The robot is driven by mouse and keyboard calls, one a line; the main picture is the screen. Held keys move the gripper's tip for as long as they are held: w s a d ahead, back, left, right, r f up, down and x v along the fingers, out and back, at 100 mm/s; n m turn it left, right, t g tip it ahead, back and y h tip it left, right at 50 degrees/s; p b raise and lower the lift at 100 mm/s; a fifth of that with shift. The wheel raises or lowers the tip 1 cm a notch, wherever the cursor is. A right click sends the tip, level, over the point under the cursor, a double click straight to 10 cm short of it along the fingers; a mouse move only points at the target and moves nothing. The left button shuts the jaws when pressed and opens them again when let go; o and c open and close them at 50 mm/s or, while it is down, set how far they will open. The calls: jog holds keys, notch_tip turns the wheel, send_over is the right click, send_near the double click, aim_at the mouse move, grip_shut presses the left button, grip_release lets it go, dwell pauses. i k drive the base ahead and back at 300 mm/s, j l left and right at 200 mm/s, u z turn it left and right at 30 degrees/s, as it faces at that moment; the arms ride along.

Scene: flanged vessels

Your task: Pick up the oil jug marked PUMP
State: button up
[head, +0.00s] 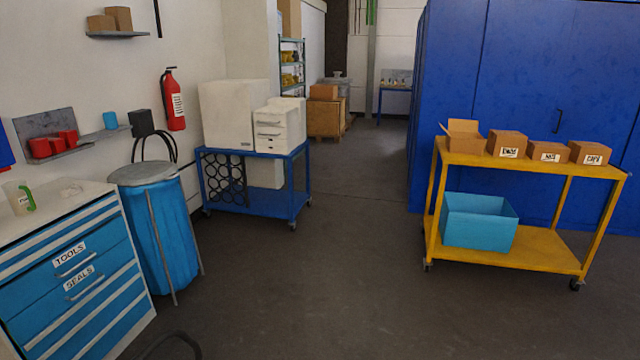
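A small pale jug (18,199) with a green handle stands upright on the white top of the drawer cabinet (75,271) at the left edge of the head view. It bears a white label with dark writing, too small for me to read fully. No other jug shows. My gripper is not in this view, so I cannot see its state.
The cabinet drawers read TOOLS and SEALS. A blue bin (160,235) stands right beside the cabinet. A blue trolley (255,200) is behind, and a yellow cart (505,258) with labelled boxes stands at right. The middle floor is clear. A dark curved thing shows at bottom left.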

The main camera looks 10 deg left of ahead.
aim_at(21, 200)
jog(key=i+u, duration=0.3)
jog(key=i, duration=0.25)
jog(key=i+u, duration=0.35)
jog(key=i, duration=0.2)
jog(key=i+l+u, duration=0.3)
jog(key=i, duration=0.2)
jog(key=i+l+u, duration=0.3)
jog(key=i, duration=0.25)
jog(key=i+j+u, duration=0.6)
jog(key=i+u, duration=0.7)
jog(key=i, duration=0.15)
jog(key=i+l+u, duration=0.15)
jog(key=i+u, duration=0.25)
jog(key=i+j+z, duration=0.15)
jog(key=i, duration=0.3)
jog(key=i+j+z, duration=0.2)
jog(key=i, duration=0.25)
jog(key=i+j+z, duration=0.15)
jog(key=i+j, duration=0.15)
jog(key=i, duration=0.15)
